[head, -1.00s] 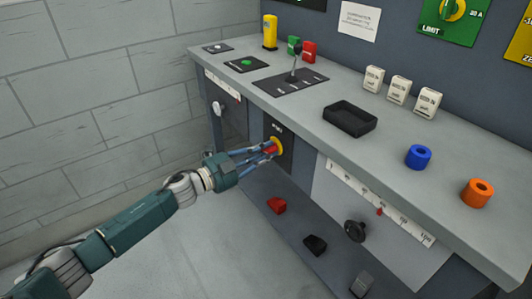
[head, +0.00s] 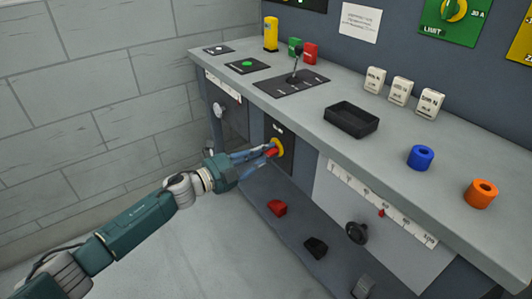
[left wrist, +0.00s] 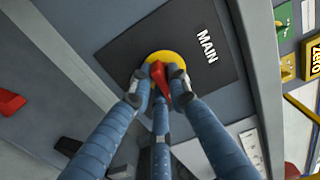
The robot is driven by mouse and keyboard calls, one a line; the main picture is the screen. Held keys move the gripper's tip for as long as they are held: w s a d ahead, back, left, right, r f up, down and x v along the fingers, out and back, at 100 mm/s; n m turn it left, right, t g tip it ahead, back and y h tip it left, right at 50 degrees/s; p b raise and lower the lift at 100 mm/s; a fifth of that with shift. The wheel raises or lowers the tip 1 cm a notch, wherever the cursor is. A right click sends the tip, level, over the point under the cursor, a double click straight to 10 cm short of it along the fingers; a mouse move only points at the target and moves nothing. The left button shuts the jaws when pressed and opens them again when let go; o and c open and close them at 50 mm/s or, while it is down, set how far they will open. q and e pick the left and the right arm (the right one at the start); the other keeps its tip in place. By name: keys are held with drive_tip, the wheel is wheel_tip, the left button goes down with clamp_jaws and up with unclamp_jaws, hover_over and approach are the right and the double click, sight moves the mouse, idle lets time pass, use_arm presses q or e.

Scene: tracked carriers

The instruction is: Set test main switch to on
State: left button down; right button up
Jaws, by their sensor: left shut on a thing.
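The main switch is a red handle on a round yellow base (head: 278,146), on a dark panel on the bench's front. In the left wrist view the red handle (left wrist: 159,74) stands before its yellow base (left wrist: 152,61), beside the word MAIN. My left gripper (head: 268,151) is at the switch, its blue fingers shut around the red handle. In the left wrist view the fingertips (left wrist: 158,86) press on both sides of the handle, with a third finger below. They hide part of the handle. My right gripper is not in view.
The bench top (head: 300,113) carries a lever (head: 296,66), a black tray (head: 351,119), white blocks, and blue (head: 420,157) and orange (head: 480,193) rings. Below are a red pedal (head: 277,208), a black pedal (head: 316,247) and a black knob (head: 356,232). Floor left is clear.

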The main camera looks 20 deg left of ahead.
use_arm(q)
drive_tip(key=shift+s+d, duration=0.1)
drive_tip(key=c, duration=1.7)
unclamp_jaws()
drive_tip(key=shift+o, duration=0.2)
drive_tip(key=v, duration=1.2)
